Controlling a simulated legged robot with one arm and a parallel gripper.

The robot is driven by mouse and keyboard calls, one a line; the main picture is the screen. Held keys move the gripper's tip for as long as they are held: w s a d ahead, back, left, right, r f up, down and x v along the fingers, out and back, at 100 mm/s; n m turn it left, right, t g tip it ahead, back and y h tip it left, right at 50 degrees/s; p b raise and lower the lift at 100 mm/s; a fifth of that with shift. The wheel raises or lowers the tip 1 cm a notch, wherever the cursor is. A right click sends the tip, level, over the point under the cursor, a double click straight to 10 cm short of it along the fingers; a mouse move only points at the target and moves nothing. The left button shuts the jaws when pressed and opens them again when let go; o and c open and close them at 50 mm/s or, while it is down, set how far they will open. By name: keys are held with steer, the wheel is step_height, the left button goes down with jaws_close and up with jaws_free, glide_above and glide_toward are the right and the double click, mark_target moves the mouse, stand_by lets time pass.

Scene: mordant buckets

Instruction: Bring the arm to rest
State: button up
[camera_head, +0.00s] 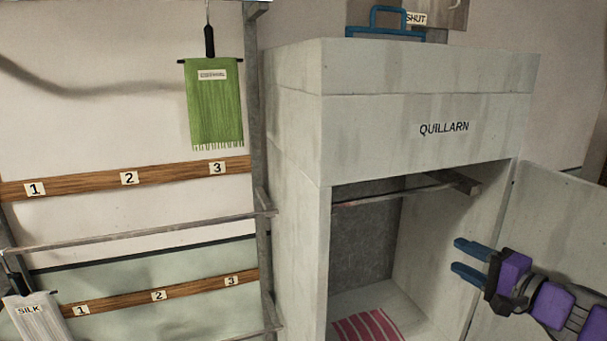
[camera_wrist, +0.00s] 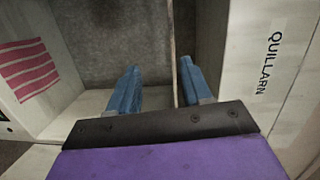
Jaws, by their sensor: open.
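My gripper (camera_head: 467,261) has blue fingers and shows at the right of the head view, in front of the open cabinet. Its fingers are apart with nothing between them. In the wrist view my gripper (camera_wrist: 156,88) points into the cabinet's inside, and its fingers are apart and empty there too. My purple arm reaches in from the right edge of the head view.
The grey cabinet (camera_head: 365,130) marked QUILLARN stands open, its door (camera_head: 560,235) swung to the right. A rail (camera_head: 390,195) crosses inside above a pink striped cloth (camera_head: 367,327). A green towel (camera_head: 214,105) hangs at left above numbered wooden strips (camera_head: 95,184).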

steer(key=s+a+f+n+g+y+b, duration=0.1)
steer(key=s+a+f+n+g, duration=0.2)
steer(key=a, duration=0.6)
steer(key=s+a+f+n+g+y+b, duration=0.1)
steer(key=s+a+f+n+g+y, duration=0.15)
steer(key=a, duration=0.55)
steer(key=s+a+f+n+g+h+b, duration=0.35)
steer(key=s+a+f+g, duration=0.35)
steer(key=s+a+f, duration=0.3)
steer(key=s+d+f+n+g+h+b, duration=0.1)
steer(key=s+d+f+h, duration=0.3)
steer(key=s, duration=0.5)
steer(key=s+d+f+n+g+h+b, duration=0.1)
steer(key=s+d+f+g+h, duration=0.2)
steer(key=s, duration=0.7)
step_height(320, 180, down, 3)
steer(key=shift+d+r+n+h, duration=0.1)
steer(key=shift+d+n+h, duration=0.2)
steer(key=shift+d+h, duration=0.5)
steer(key=shift+c, duration=0.6)
steer(key=shift+a, duration=0.1)
